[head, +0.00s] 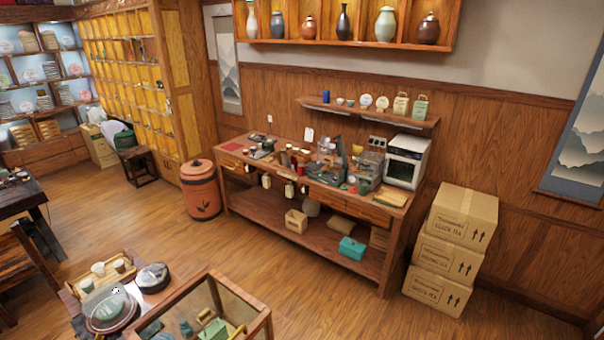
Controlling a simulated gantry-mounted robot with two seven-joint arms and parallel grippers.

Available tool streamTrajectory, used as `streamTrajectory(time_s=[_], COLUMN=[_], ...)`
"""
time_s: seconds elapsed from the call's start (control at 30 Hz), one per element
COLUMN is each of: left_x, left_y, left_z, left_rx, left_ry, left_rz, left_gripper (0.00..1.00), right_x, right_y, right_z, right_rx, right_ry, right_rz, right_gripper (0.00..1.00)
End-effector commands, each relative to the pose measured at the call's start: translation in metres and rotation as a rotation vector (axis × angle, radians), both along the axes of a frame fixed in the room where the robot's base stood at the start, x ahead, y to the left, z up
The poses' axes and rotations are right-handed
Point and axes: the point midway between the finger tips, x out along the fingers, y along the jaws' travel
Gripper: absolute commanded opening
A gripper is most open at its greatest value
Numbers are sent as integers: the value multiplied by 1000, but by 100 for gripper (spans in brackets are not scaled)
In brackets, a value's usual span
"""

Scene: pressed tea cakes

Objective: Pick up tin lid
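Neither of my grippers shows in the head view. I cannot pick out a tin lid with certainty. A small round dark container (153,287) with a pale top stands at the lower left; it is too small to tell whether that top is a lid. Beside it is a wide greenish dish (107,309) in a darker round holder. A large orange-brown canister (200,190) with a closed top stands on the floor left of the workbench.
A wooden workbench (345,259) crowded with small tools stands against the back wall. Stacked cartons (447,249) are at its right. A glass-sided case (262,328) fills the bottom middle. A dark table (29,193) is at the left. Open floor (330,300) lies between.

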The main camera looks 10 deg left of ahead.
Motion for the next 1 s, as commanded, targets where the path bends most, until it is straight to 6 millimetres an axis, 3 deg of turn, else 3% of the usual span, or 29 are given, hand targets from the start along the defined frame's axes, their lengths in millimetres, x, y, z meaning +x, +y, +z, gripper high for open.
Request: streamTrajectory(time_s=[0.23, 0.6, 1.0], left_x=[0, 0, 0], left_y=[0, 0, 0], left_z=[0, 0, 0], left_rx=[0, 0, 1], left_ry=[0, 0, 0], left_rz=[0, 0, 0], left_gripper=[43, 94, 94], right_x=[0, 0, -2], right_y=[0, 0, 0], right_z=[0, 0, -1], right_rx=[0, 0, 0], right_ry=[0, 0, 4], right_rz=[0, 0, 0], right_gripper=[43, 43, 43])
